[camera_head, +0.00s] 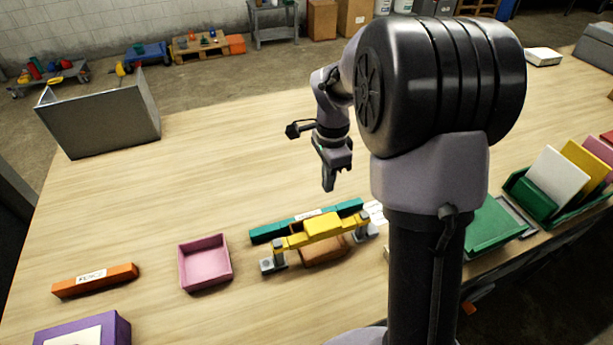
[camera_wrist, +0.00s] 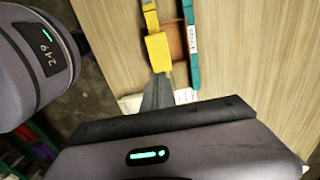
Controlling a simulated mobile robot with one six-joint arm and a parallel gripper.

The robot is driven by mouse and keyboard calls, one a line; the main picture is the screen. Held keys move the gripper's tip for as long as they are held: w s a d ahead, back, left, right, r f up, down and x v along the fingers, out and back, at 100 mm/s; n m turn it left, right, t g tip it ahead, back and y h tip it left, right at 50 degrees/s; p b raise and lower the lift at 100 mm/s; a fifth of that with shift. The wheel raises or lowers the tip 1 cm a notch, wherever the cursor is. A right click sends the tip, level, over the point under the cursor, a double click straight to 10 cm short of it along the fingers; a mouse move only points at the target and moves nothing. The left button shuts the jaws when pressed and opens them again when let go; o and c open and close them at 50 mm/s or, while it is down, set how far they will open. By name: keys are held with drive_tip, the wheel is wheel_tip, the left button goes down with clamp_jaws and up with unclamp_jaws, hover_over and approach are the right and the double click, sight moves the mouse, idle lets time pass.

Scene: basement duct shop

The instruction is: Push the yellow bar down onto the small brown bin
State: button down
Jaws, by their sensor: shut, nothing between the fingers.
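The yellow bar (camera_head: 322,226) with a thick middle block spans between two grey posts on the table; it also shows in the wrist view (camera_wrist: 158,50). The small brown bin (camera_head: 325,252) sits under the bar's middle, partly covered by it; part of it shows in the wrist view (camera_wrist: 177,40). My gripper (camera_head: 329,187) is shut and empty, pointing down above the table, in the picture above the bar and apart from it. In the wrist view its fingers (camera_wrist: 158,90) overlap the lower end of the bar.
A teal labelled bar (camera_head: 280,226) lies just behind the yellow one. A pink tray (camera_head: 205,275) and an orange labelled bar (camera_head: 95,280) lie to the left. A green bin with upright panels (camera_head: 560,200) is at right. The table behind is largely clear.

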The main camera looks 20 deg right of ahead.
sight(326, 223)
wheel_tip(326, 223, down, 14)
drive_tip(key=b, duration=0.4)
drive_tip(key=shift+s+r, duration=0.1)
wheel_tip(326, 223, down, 4)
drive_tip(key=b, duration=0.3)
drive_tip(key=shift+s, duration=0.15)
wheel_tip(326, 223, up, 17)
drive_tip(key=s+a+n+t+p, duration=0.1)
drive_tip(key=s+a+n+p, duration=0.1)
drive_tip(key=a+p, duration=0.15)
drive_tip(key=s+a+r+n+t+y+b, duration=0.1)
drive_tip(key=s+a+n+t+b, duration=0.1)
drive_tip(key=s+a+n, duration=0.3)
drive_tip(key=s+a+r+n+t+y+b, duration=0.1)
drive_tip(key=s+a+n+b, duration=0.4)
drive_tip(key=s, duration=0.9)
drive_tip(key=shift+s+a+r+n+t, duration=0.2)
drive_tip(key=shift+a+r+n+t, duration=0.4)
drive_tip(key=shift+n+t, duration=0.25)
